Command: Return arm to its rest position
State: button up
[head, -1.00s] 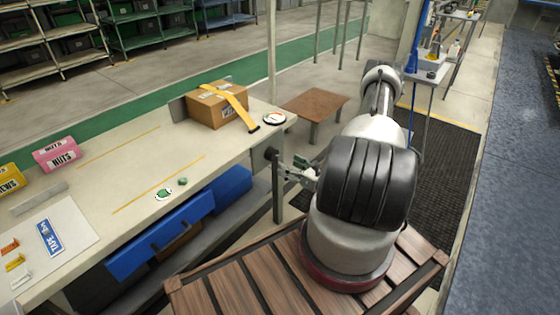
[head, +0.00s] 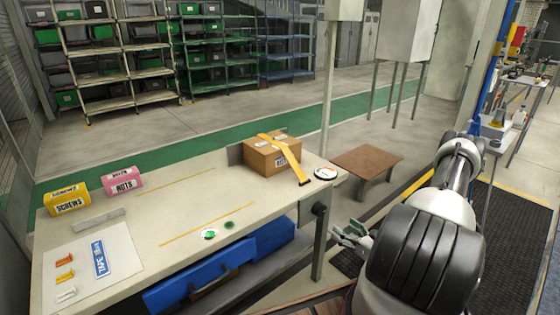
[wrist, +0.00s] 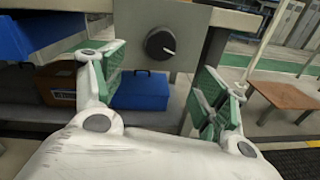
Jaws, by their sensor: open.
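My arm stands at the right of the head view, with its large dark joint toward the camera. My gripper (head: 352,238) is beside the near right corner of the workbench (head: 185,205), below the level of its top. In the wrist view my gripper (wrist: 158,95) is open and empty, its two green-padded fingers spread wide. Between the fingers, farther off, is a grey panel with a black knob (wrist: 160,43) under the bench edge. The knob also shows at the bench's end in the head view (head: 319,209). The gripper appears apart from it.
A taped cardboard box (head: 272,155) and a round dial (head: 326,173) sit at the bench's far right end. Yellow (head: 66,199) and pink (head: 123,180) boxes stand at the left. A low brown table (head: 367,163) stands behind my gripper. Blue cases (wrist: 143,91) lie under the bench.

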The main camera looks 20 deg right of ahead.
jog(key=s+a+n+g+y, duration=0.3)
jog(key=s+a+y, duration=0.2)
jog(key=s+a, duration=0.15)
jog(key=s+a+r+n+g+y, duration=0.3)
jog(key=s+r+n+g, duration=0.8)
jog(key=r+n+g, duration=0.25)
jog(key=s+d+r+n+g+h, duration=0.1)
jog(key=d+r+n+h, duration=0.2)
jog(key=r+n+h, duration=0.45)
jog(key=s+d+r+n+g+h, duration=0.15)
jog(key=r+n+h, duration=0.3)
jog(key=r, duration=0.55)
jog(key=a+r+n+t, duration=0.2)
jog(key=r+n+t, duration=0.1)
jog(key=r, duration=0.3)
jog(key=a+r+n+t+h, duration=0.1)
jog(key=a+r+n+t, duration=0.2)
jog(key=r, duration=0.3)
jog(key=shift+w+a+r+t, duration=0.2)
jog(key=shift+r+t, duration=0.1)
jog(key=shift+r, duration=0.1)
